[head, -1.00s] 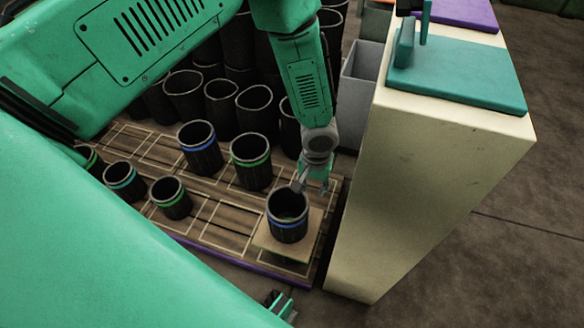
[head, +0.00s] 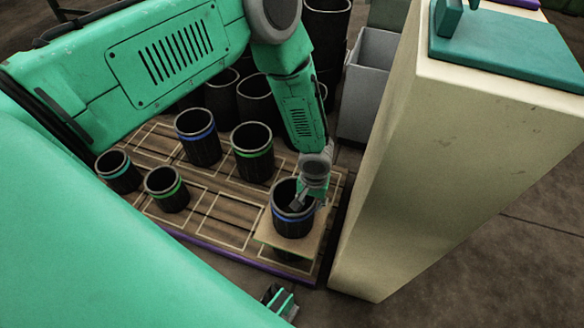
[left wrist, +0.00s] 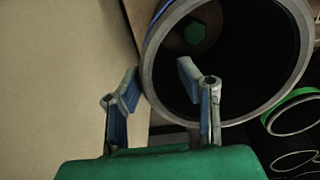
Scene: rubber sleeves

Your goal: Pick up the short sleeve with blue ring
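A black sleeve with a blue ring (head: 292,222) stands upright on a small square board (head: 264,236) at the front right of the wooden pallet. My left gripper (head: 308,201) is at its right rim, pointing down. In the left wrist view the gripper (left wrist: 160,84) is open, its fingers apart. One finger is outside the sleeve's rim (left wrist: 150,72); the other is over or inside its mouth. Contact with the wall cannot be told. A taller blue-ringed sleeve (head: 203,148) stands farther back. What looks like part of my right gripper (head: 280,301) shows at the bottom edge.
Green-ringed sleeves (head: 254,165) (head: 172,196) and a teal-ringed one (head: 122,178) stand on the pallet (head: 215,222). Plain black sleeves crowd behind. A cream block (head: 450,150) with a teal plate rises close on the right. A grey bin (head: 366,100) is behind.

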